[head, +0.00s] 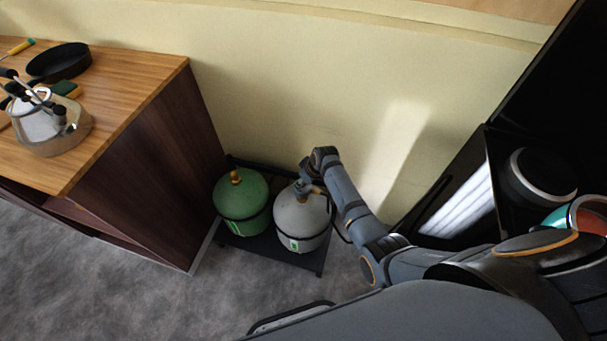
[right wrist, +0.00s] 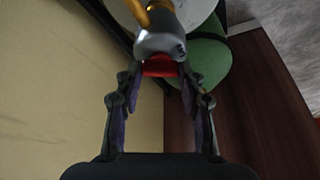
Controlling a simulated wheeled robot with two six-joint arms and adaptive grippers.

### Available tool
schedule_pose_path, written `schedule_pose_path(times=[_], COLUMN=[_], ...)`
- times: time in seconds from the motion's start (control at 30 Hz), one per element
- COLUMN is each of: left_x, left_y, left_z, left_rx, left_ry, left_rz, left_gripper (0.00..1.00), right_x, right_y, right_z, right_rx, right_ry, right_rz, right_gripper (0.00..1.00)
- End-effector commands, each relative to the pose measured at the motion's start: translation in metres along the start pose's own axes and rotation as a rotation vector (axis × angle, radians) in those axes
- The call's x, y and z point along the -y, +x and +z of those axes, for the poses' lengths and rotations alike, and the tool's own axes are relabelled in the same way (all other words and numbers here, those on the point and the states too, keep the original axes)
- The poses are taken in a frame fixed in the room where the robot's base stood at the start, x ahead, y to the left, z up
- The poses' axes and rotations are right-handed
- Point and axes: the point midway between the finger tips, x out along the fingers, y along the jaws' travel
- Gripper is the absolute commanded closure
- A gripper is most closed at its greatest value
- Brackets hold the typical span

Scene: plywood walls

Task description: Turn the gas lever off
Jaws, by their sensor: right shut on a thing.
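The red gas lever (right wrist: 160,66) sits under the grey metal valve (right wrist: 160,42) in the right wrist view. My right gripper (right wrist: 160,74) has its two fingers on either side of the lever and is shut on it. In the head view, my right gripper (head: 309,187) is at the top of the grey gas cylinder (head: 301,220), and the lever is hidden there. A green gas cylinder (head: 241,200) with a brass valve stands just left of the grey one. My left gripper is not in view.
Both cylinders stand on a low dark stand (head: 270,248) between a wooden cabinet (head: 150,150) and a dark unit (head: 450,205). The cream wall is close behind.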

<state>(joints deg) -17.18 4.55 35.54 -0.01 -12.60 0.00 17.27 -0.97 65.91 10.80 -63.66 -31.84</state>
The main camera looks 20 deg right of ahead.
Motion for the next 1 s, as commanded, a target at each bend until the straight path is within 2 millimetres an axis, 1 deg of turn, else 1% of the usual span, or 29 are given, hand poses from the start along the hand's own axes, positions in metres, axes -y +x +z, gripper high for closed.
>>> schedule_pose_path(times=[0.03, 0.1, 0.4, 0.63, 1.0], left_x=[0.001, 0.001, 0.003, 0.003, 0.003], left_y=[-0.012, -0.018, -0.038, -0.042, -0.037], left_z=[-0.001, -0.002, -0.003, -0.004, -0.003], left_rx=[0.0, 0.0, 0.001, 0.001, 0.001], left_ry=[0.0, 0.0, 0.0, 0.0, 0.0], left_rz=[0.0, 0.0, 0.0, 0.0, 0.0], left_gripper=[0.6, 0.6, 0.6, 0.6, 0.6], right_x=[0.002, 0.002, 0.003, 0.004, 0.004], right_y=[-0.005, -0.005, -0.002, 0.0, 0.002], right_z=[-0.002, -0.002, -0.002, -0.003, -0.003], right_rx=[0.001, 0.0, 0.0, -0.001, -0.002], right_ry=[0.04, 0.1, 0.362, 0.557, 0.799], right_rz=[0.014, 0.041, 0.15, 0.232, 0.331], right_gripper=[0.93, 0.93, 0.93, 0.93, 0.93])
